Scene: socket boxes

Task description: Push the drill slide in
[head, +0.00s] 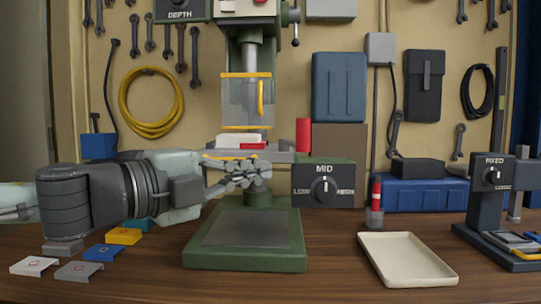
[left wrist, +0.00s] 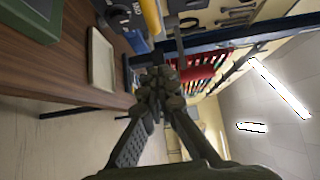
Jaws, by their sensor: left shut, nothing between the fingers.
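The green drill press (head: 256,45) stands mid-table. Its grey drill slide (head: 283,157) sits under a clear guard, with a white block and a red block (head: 252,146) on it and a yellow bar (head: 212,155) along its front. My left gripper (head: 262,171) comes in from the left, shut and empty, its fingertips in front of the slide's lower front edge. They hide part of that edge and the column behind; I cannot tell whether they touch. In the left wrist view the shut fingertips (left wrist: 160,85) hide what is behind them. My right gripper is in neither view.
The speed dial box (head: 323,184) is right of the fingertips. The green base plate (head: 247,228) lies below. A cream tray (head: 405,262) and a red-topped post (head: 375,205) are farther right. Coloured socket plates (head: 102,252) lie under my left arm.

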